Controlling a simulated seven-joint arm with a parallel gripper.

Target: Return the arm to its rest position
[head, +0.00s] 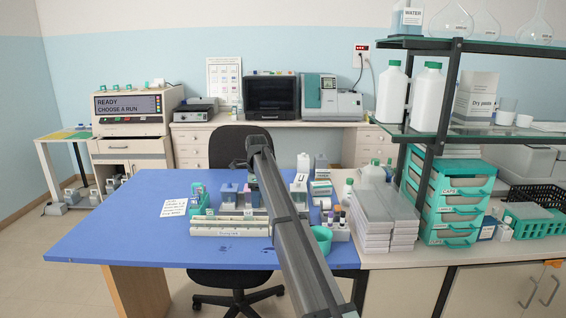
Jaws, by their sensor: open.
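My arm reaches from the bottom edge, right of centre, up and over the blue table (120,225) in the head view. Its far end bends near the middle of the picture, above the staining jars. My gripper cannot be made out; the arm link hides that spot. A row of staining jars (228,194) stands behind a long white rack (230,226) on the table. The arm covers part of both, so I cannot tell whether anything touches the jars.
A green-handled holder (198,199) and a white note (174,208) lie left of the jars. A green bowl (322,238) and stacked grey boxes (372,222) stand to the right, by green drawers (452,200) and a dark-framed shelf (470,136). The table's left part is clear.

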